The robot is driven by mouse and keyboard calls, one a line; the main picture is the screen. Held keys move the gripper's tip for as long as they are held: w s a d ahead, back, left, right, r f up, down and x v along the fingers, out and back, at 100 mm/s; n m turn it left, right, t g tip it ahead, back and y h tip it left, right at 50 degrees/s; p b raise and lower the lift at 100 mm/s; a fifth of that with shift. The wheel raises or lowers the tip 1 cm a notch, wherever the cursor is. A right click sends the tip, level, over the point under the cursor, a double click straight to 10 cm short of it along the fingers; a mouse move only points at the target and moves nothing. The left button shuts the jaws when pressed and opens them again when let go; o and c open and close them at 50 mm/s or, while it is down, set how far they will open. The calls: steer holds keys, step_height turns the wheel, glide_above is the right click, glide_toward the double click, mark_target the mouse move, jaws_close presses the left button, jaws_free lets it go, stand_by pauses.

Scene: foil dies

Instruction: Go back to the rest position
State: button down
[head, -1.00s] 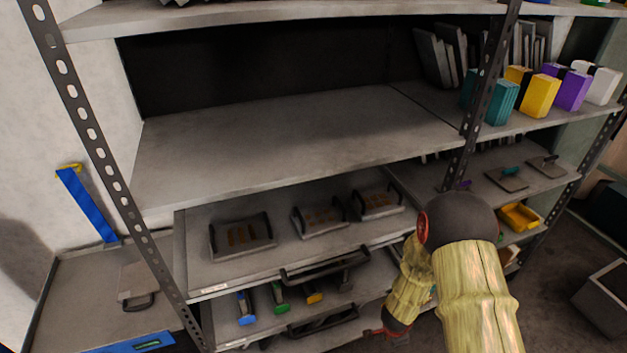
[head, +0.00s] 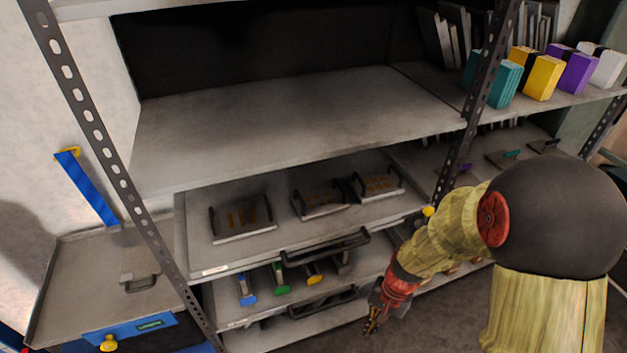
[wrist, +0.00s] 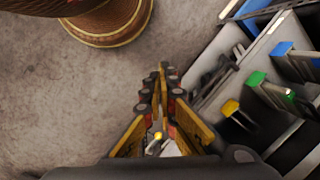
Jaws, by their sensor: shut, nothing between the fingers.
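My gripper (head: 371,322) hangs low in front of the shelf unit in the head view, at the end of my bent arm, pointing down. In the wrist view my gripper (wrist: 163,70) shows its fingers together with nothing between them. It is apart from the shelf. Handled tools with blue (head: 246,288), green (head: 280,279) and yellow (head: 314,272) ends lie on the lower shelf to its left. The blue (wrist: 284,48), green (wrist: 257,79) and yellow (wrist: 231,107) ends also show at the right of the wrist view.
The drawer (head: 232,260) above holds several dies with handles. The middle shelf (head: 290,130) is bare. Coloured boxes (head: 541,76) stand on the right shelf. Open floor lies before the shelf.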

steer(key=s+d+r+n+t, duration=0.1)
steer(key=s+r+n+t, duration=0.1)
steer(key=r, duration=0.8)
steer(key=s+d+r+n+t+h, duration=0.1)
steer(key=s+r, duration=0.3)
steer(key=r, duration=0.7)
steer(key=s+d+r+n+t+h, duration=0.1)
steer(key=s+r+n+t, duration=0.1)
steer(key=r, duration=0.9)
steer(key=shift+s+d+r+n+t, duration=0.2)
steer(key=shift+s+d+n+t, duration=0.15)
steer(key=shift+t, duration=0.45)
steer(key=shift+a, duration=0.1)
